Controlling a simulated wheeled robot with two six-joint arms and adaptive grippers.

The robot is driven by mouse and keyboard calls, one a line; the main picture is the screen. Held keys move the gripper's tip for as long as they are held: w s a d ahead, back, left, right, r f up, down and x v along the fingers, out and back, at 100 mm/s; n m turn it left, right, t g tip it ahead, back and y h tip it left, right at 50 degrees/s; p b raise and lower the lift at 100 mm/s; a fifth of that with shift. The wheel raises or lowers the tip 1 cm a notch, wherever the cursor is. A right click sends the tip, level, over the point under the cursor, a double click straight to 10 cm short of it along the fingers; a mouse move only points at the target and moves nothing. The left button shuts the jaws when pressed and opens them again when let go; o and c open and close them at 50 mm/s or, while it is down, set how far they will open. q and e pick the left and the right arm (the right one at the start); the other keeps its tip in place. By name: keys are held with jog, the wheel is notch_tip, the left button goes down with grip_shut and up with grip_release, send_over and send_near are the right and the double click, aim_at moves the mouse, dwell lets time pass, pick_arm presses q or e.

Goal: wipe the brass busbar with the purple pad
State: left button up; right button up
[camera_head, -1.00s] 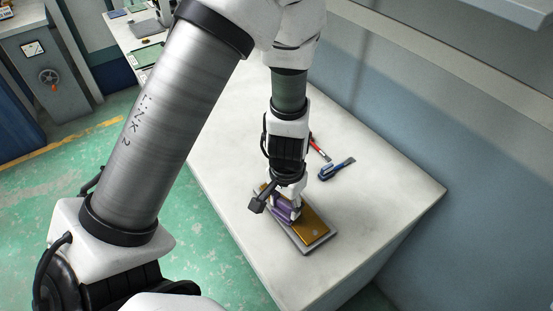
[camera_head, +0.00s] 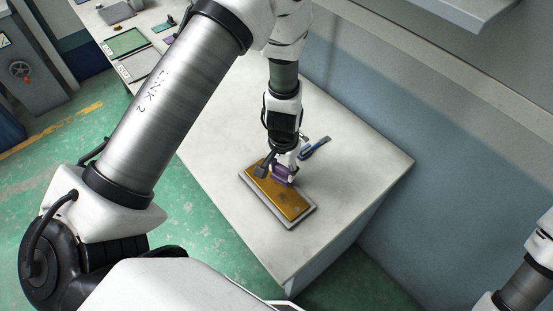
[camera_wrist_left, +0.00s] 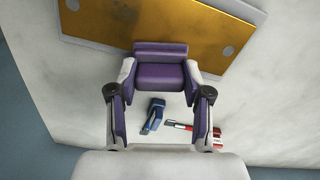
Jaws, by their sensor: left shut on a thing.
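The brass busbar (camera_head: 288,201) is a flat golden plate on a grey base (camera_head: 291,224) on the white table. It also shows at the top of the left wrist view (camera_wrist_left: 175,32), with a round grey spot (camera_wrist_left: 228,52) near one end and darker smudges in the head view. My left gripper (camera_head: 285,170) is shut on the purple pad (camera_head: 282,176), at the busbar's long edge nearest the wall. The pad also shows between the fingers in the left wrist view (camera_wrist_left: 161,77). I cannot tell whether it touches the brass. My right gripper is not in view.
A blue-handled tool (camera_head: 311,150) lies on the table beyond the pad, close to the left gripper. A red-handled tool (camera_wrist_left: 180,127) lies beside it. The table's right part (camera_head: 375,165) is clear, with a wall behind.

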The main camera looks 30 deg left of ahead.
aim_at(282, 193)
pick_arm(q)
jog(key=shift+w+r+p, duration=0.35)
jog(key=shift+w+p, duration=0.4)
jog(key=shift+p, duration=0.5)
jog(key=shift+w+f, duration=0.15)
jog(key=shift+f, duration=0.1)
jog(key=shift+d+f, duration=0.1)
jog(key=shift+f, duration=0.1)
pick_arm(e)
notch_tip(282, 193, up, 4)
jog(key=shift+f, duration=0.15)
pick_arm(q)
jog(key=d+b, duration=0.2)
jog(key=b, duration=0.1)
jog(key=shift+d+f, duration=0.15)
jog(key=shift+d, duration=0.05)
jog(key=shift+d+r, duration=0.15)
jog(key=shift+r, duration=0.05)
jog(key=shift+f, duration=0.1)
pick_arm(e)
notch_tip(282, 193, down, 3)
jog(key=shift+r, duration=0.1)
